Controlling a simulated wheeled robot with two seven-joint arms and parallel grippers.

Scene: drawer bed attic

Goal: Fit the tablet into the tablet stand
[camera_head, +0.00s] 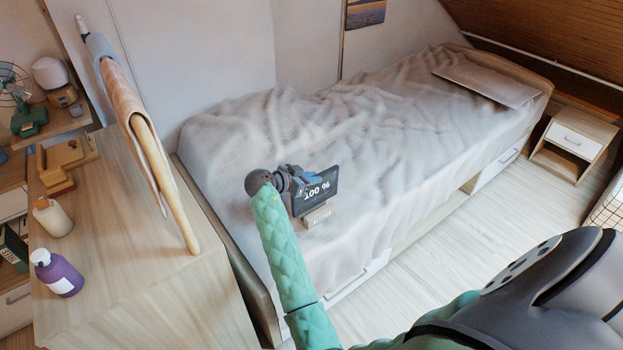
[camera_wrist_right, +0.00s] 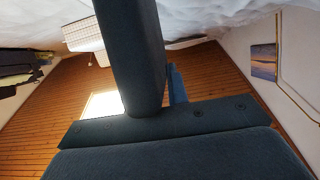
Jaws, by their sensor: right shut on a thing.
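The tablet stand (camera_head: 319,215) is a small light wooden block on the bed, directly below the tablet. The tablet's lower edge meets the top of the stand in the picture; I cannot tell whether it sits in the slot. The right wrist view shows a dark gripper finger (camera_wrist_right: 132,50). My left gripper is not in view.
The bed (camera_head: 260,140) with a rumpled grey cover fills the middle. A nightstand (camera_head: 572,145) stands at right.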

